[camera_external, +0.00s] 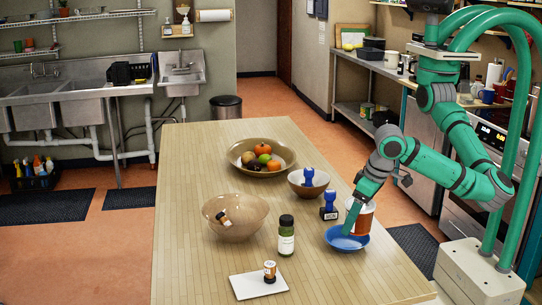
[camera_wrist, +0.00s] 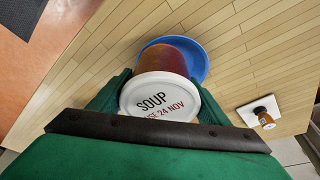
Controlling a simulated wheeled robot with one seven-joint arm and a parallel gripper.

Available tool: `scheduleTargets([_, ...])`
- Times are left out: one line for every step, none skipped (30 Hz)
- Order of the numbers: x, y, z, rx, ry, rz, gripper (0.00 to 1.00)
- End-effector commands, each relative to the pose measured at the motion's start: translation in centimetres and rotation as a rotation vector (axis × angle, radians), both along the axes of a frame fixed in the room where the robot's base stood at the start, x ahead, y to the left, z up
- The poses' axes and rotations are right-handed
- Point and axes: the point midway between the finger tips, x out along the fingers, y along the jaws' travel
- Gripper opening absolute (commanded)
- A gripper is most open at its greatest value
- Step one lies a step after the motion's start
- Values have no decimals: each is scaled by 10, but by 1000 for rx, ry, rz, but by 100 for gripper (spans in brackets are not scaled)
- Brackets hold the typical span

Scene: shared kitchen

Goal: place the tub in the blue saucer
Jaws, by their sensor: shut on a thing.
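The tub (camera_external: 365,222) is reddish brown with a white lid. In the wrist view the tub's lid (camera_wrist: 158,97) faces me and reads "SOUP" with a date line below. My gripper (camera_external: 354,214) is shut on the tub, one finger on each side, as the wrist view also shows. The blue saucer (camera_external: 339,244) lies on the table under the tub; its rim also shows in the wrist view (camera_wrist: 201,60). The tub's lower end overlaps the saucer in both views. I cannot tell whether its base touches the saucer.
A stamp (camera_external: 328,206) and a dark-capped bottle (camera_external: 286,237) stand left of the saucer. A bowl (camera_external: 236,228), a smaller bowl with another stamp (camera_external: 308,190) and a fruit bowl (camera_external: 240,163) are farther off. A white plate (camera_external: 246,288) holds a small bottle (camera_external: 270,271).

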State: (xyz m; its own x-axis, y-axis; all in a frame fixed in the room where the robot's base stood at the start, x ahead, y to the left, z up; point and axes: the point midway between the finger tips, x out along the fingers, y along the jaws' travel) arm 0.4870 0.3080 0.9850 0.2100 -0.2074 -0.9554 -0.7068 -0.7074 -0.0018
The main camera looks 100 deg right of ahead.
Motion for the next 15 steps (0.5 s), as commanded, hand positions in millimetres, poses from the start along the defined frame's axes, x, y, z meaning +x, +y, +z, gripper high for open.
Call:
scheduleTargets([0,0,-2,0,-1,0,37])
scheduleTargets([0,0,-2,1,-2,1,37])
scheduleTargets([0,0,-3,1,-2,1,37])
scheduleTargets([0,0,-2,1,-2,1,37])
scheduleTargets([0,0,-2,1,-2,1,37])
scheduleTargets([1,0,-2,0,-2,2,37])
scheduleTargets([1,0,-2,1,-1,2,37])
scheduleTargets([1,0,-2,0,-2,2,37])
scheduleTargets([0,0,-3,0,-2,2,37])
scheduleTargets([1,0,-3,0,-1,1,37])
scheduleTargets([1,0,-4,0,-1,1,37])
scheduleTargets([1,0,-5,0,-1,1,37])
scheduleTargets([1,0,-6,0,-2,2,37])
scheduleTargets([1,0,-6,0,-2,2,37])
scheduleTargets([1,0,-7,0,-2,2,37])
